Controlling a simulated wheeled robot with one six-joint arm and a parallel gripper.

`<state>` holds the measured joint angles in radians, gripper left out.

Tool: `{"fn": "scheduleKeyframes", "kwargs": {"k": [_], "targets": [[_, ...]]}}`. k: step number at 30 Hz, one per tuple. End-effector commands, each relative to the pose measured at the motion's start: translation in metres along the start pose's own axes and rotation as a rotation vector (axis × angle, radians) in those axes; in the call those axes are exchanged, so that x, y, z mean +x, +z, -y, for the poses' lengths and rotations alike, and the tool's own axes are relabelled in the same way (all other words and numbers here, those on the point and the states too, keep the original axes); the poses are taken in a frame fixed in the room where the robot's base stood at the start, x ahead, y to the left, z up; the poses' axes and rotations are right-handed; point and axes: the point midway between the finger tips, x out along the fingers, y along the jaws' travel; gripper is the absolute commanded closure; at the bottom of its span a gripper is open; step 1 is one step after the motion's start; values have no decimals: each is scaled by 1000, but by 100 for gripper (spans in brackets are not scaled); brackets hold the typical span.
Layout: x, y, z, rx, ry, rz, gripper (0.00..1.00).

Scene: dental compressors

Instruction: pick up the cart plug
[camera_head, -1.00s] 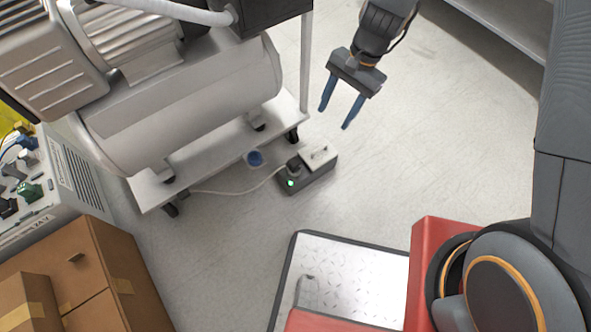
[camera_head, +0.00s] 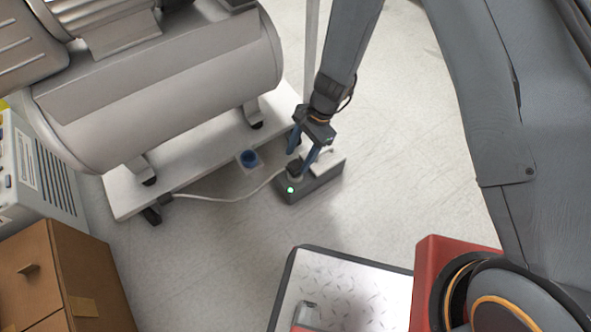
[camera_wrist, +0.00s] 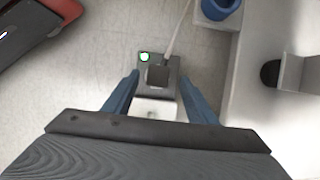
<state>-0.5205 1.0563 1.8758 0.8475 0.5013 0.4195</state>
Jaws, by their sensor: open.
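The cart plug (camera_head: 295,168) is a small dark plug at the end of a pale cable (camera_head: 232,198). It sits in a dark floor power box (camera_head: 318,185) with a lit green light (camera_head: 291,190). In the wrist view the plug (camera_wrist: 158,75) is between and just beyond the fingertips. My gripper (camera_head: 303,160) is open, its two blue fingers pointing down over the box; it also shows in the wrist view (camera_wrist: 161,82). The fingers stand on either side of the plug. I cannot tell whether they touch it.
The white wheeled cart (camera_head: 130,195) with a large grey tank (camera_head: 165,95) stands close on the left. A blue cup-like part (camera_head: 249,158) is at its edge. A metal-topped platform (camera_head: 345,285) is in front. Floor to the right is clear.

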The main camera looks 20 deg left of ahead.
Motion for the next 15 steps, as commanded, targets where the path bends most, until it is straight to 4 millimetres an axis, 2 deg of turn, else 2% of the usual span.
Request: {"fn": "scheduleKeyframes", "kwargs": {"k": [9, 15], "targets": [[40, -3, -3, -1, 2, 1, 48], [48, -2, -3, 0, 0, 0, 48]]}}
